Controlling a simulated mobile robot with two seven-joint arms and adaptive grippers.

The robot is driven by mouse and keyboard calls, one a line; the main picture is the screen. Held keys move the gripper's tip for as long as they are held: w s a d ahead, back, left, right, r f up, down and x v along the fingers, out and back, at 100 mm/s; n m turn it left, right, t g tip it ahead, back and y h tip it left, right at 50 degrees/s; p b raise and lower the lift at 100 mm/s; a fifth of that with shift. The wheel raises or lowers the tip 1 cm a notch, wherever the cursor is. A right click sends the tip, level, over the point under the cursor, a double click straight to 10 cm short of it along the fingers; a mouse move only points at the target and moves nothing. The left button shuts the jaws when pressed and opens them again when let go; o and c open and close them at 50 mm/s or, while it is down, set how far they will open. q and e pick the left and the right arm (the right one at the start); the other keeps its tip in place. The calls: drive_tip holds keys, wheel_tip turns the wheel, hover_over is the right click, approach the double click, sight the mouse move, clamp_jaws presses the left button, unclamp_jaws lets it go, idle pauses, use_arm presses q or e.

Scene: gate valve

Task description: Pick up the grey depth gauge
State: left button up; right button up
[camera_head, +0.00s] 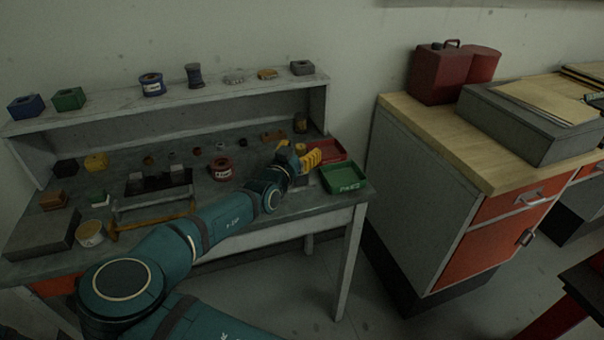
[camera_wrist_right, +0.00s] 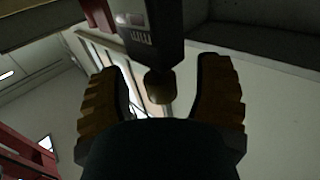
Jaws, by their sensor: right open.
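I cannot pick out the grey depth gauge for certain among the small things on the workbench (camera_head: 280,216). My right gripper (camera_head: 301,152) is over the bench's right end, by the red tray (camera_head: 328,151) and the green tray (camera_head: 343,177). In the right wrist view its ribbed yellow-black fingers (camera_wrist_right: 160,85) stand wide apart. A dark block with pale marks and a rounded brownish end (camera_wrist_right: 160,87) shows between them; I cannot tell what it is or how far off. My left gripper is not in view.
Boxes and spools stand on the raised shelf (camera_head: 180,98). A red spool (camera_head: 221,169), a yellow block (camera_head: 96,162), a pale tub (camera_head: 91,233) and several small parts crowd the bench. A brown jar (camera_head: 300,122) stands behind my gripper. A wood-topped cabinet (camera_head: 425,125) stands right, across a gap.

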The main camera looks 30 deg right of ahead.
clamp_jaws()
